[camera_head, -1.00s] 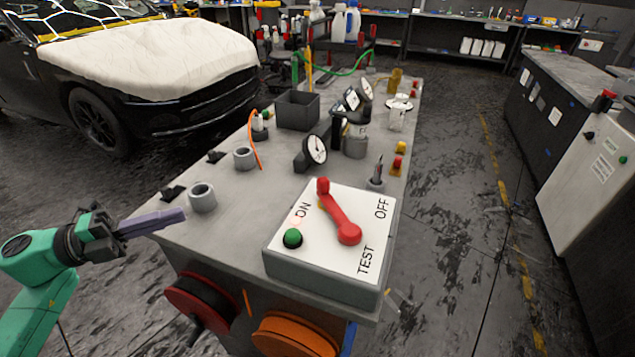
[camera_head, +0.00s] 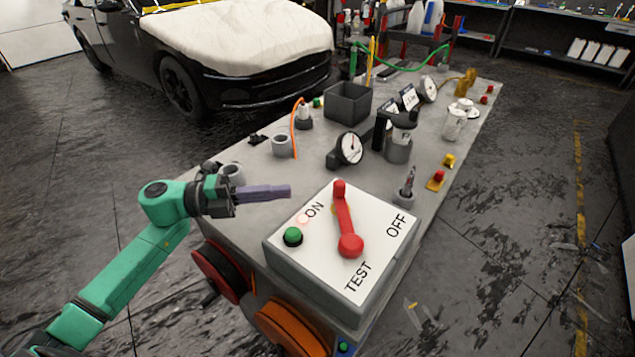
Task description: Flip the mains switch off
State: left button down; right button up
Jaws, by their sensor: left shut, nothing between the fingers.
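The mains switch box (camera_head: 313,253) sits at the near end of the grey bench, with a white top marked ON, OFF and TEST. Its red lever (camera_head: 345,222) pivots at a round red hub near the middle, and its knob end points up the picture, just right of the word ON. A red light glows by ON, and a green button (camera_head: 292,237) is at the left of the panel. My left gripper (camera_head: 288,191) is shut and empty, its purple-grey fingers left of the lever and apart from it in the picture. My right gripper is not in view.
The bench (camera_head: 243,216) holds gauges, grey cups, a dark open bin (camera_head: 347,102) and a small red button (camera_head: 438,177) behind the box. Cable reels (camera_head: 288,328) hang at its near side. A covered car (camera_head: 240,45) stands behind left. The floor to the right is mostly clear.

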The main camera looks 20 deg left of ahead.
aim_at(334, 186)
pick_arm(q)
jog(key=p+x, duration=0.2)
jog(key=x, duration=0.5)
jog(key=shift+r, duration=0.2)
jog(key=shift+w+d+f, duration=0.15)
jog(key=shift+w+d, duration=0.1)
jog(key=shift+d, duration=0.2)
jog(key=shift+f, duration=0.1)
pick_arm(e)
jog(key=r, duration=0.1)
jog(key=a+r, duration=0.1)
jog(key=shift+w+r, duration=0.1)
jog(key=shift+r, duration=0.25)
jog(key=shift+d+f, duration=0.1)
